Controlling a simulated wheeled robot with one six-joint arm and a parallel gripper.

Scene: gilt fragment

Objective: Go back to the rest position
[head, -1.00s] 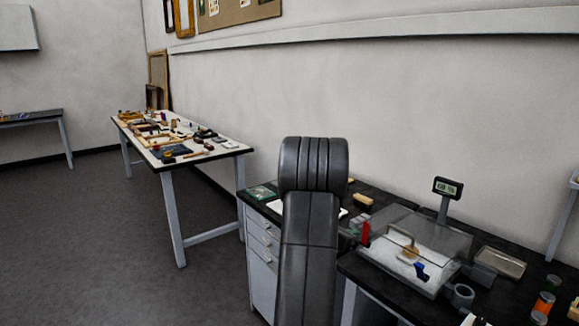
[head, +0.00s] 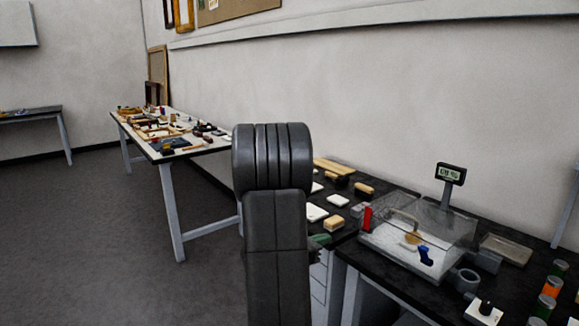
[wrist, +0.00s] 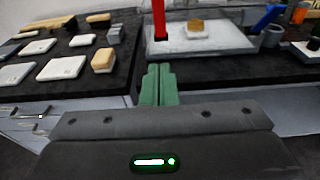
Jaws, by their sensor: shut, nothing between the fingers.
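My gripper (wrist: 158,85) shows in the wrist view as two green fingers pressed together with nothing between them. It is in front of the dark workbench (wrist: 108,88), near its front edge. In the head view my dark arm stands upright left of the middle, and the fingers are mostly hidden behind it; only a bit of green (head: 320,239) shows at its right side.
White tiles (head: 316,212) and blocks lie nearby. A cluttered table (head: 207,151) stands back left. Open floor (head: 90,230) is left.

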